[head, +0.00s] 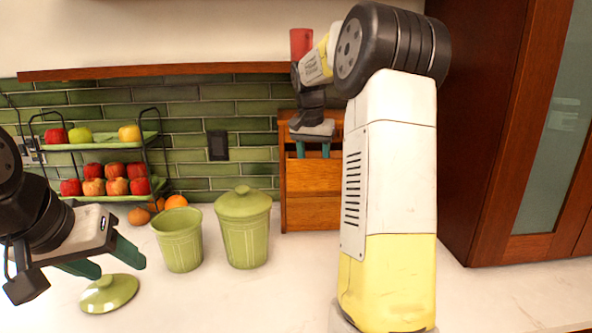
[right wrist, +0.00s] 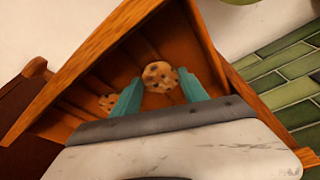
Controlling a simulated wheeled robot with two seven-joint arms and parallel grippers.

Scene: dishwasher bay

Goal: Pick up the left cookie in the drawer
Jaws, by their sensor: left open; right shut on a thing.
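The wooden drawer unit (head: 312,213) stands against the tiled wall. My right gripper (head: 312,154) points down into its open top; the cookies are hidden in the head view. In the right wrist view, a round chocolate-chip cookie (right wrist: 160,74) sits between the teal fingers of my right gripper (right wrist: 160,90), which is shut on it. A second cookie (right wrist: 108,102) lies inside the wooden compartment (right wrist: 85,75), beside the outer side of one finger. My left gripper (head: 118,266) is open and empty above the counter at the left.
A lidless green canister (head: 180,243) and a lidded one (head: 244,232) stand left of the drawer unit. A loose green lid (head: 108,294) lies near my left gripper. A two-tier fruit rack (head: 105,196) is behind it. A red object (head: 301,43) is on the shelf above.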

